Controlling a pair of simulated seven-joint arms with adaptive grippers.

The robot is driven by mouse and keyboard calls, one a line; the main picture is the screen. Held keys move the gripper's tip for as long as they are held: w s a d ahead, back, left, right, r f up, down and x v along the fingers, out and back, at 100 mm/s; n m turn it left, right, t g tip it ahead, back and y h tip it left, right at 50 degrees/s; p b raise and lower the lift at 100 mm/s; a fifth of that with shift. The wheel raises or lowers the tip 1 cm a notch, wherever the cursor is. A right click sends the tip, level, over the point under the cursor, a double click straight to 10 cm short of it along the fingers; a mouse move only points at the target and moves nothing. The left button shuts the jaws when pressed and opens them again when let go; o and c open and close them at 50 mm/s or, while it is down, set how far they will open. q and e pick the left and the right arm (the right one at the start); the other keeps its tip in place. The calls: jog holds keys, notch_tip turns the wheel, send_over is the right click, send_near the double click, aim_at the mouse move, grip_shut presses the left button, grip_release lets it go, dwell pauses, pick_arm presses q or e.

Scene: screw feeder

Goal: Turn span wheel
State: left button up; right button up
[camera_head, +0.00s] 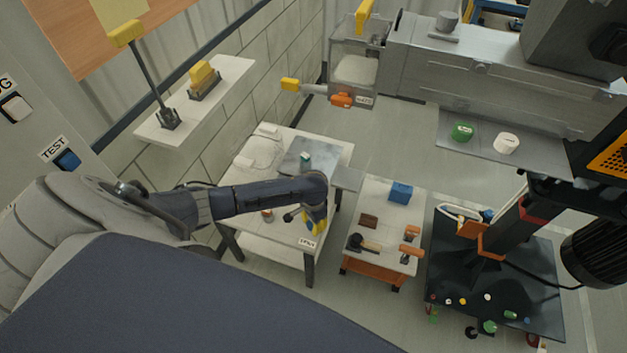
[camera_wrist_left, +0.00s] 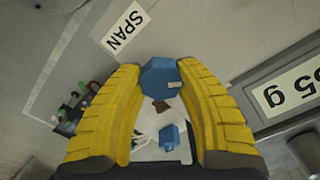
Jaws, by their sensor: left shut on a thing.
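The span wheel (camera_wrist_left: 160,78) is a small blue faceted knob beside a white SPAN label (camera_wrist_left: 125,27) in the left wrist view. My left gripper (camera_wrist_left: 159,70) has its two ribbed yellow fingers shut on opposite sides of the knob. In the head view my left gripper (camera_head: 315,220) is at the front right of a light table (camera_head: 262,243), close above a small white label (camera_head: 307,243). The wheel itself is hidden behind the gripper there.
A cart with a blue box (camera_head: 400,192) and orange-handled items stands right of the table. A grey plate (camera_head: 305,157) lies on the table. A second label (camera_wrist_left: 290,92) is near the right finger in the wrist view.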

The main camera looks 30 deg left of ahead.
pick_arm(q)
jog(key=shift+w+a+r+n, duration=0.2)
jog(key=shift+w+n, duration=0.15)
jog(key=shift+n, duration=0.25)
jog(key=shift+a+n, duration=0.1)
jog(key=shift+n, duration=0.2)
jog(key=o, duration=1.3)
jog(key=shift+s+f, duration=0.1)
jog(key=shift+s, duration=0.1)
jog(key=shift+s, duration=0.1)
notch_tip(320, 180, up, 12)
